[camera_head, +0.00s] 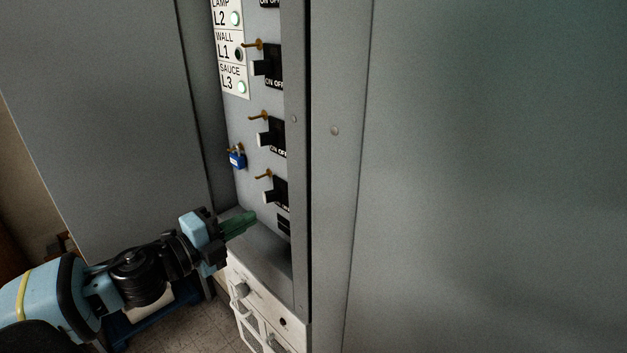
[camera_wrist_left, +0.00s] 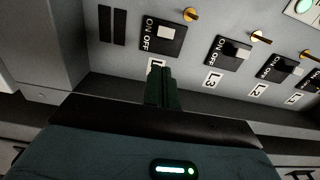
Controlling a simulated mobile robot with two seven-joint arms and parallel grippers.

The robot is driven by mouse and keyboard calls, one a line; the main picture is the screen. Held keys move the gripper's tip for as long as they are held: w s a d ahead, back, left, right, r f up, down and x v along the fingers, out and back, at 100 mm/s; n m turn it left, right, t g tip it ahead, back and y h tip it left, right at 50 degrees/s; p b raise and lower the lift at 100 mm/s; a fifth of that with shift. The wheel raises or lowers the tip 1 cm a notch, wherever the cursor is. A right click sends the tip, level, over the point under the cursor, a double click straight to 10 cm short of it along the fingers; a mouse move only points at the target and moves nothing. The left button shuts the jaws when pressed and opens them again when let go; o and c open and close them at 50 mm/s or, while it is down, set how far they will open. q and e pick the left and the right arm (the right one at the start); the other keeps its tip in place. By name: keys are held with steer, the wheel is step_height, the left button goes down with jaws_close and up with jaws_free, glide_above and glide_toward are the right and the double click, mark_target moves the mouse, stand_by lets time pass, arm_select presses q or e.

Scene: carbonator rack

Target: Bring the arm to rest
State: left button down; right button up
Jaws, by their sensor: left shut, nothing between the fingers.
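My left arm comes in from the lower left in the head view. Its gripper (camera_head: 240,224) has green fingers, which are shut and empty. They are in front of the lower part of the grey panel (camera_head: 238,128), below the lowest switch. In the left wrist view the shut fingers (camera_wrist_left: 163,88) point at the panel and cover part of a label under one switch. The right gripper is in neither view.
A white drawer unit (camera_head: 262,300) stands below. Tiled floor (camera_head: 200,325) shows at the bottom.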

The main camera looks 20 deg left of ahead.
arm_select(q)
steer(key=s+d+f+n+g+y, duration=0.1)
steer(key=s+f+n, duration=0.3)
steer(key=f, duration=0.4)
steer(key=s+d+f+n+g+y, duration=0.1)
steer(key=s+f+n+y, duration=0.2)
steer(key=f, duration=0.5)
steer(key=s+d+f+n+g, duration=0.1)
steer(key=s+f+n, duration=0.35)
steer(key=f, duration=0.45)
steer(key=s+d+f+n+g, duration=0.2)
steer(key=s+d+f+n, duration=0.2)
steer(key=s+f, duration=0.2)
steer(key=s+d+f+n+g+y, duration=0.1)
steer(key=s+d+f+n, duration=0.4)
steer(key=s, duration=0.6)
step_height(320, 180, down, 2)
steer(key=shift+s+d+f+g+p, duration=0.15)
steer(key=shift+g+p, duration=0.2)
steer(key=shift+g, duration=0.55)
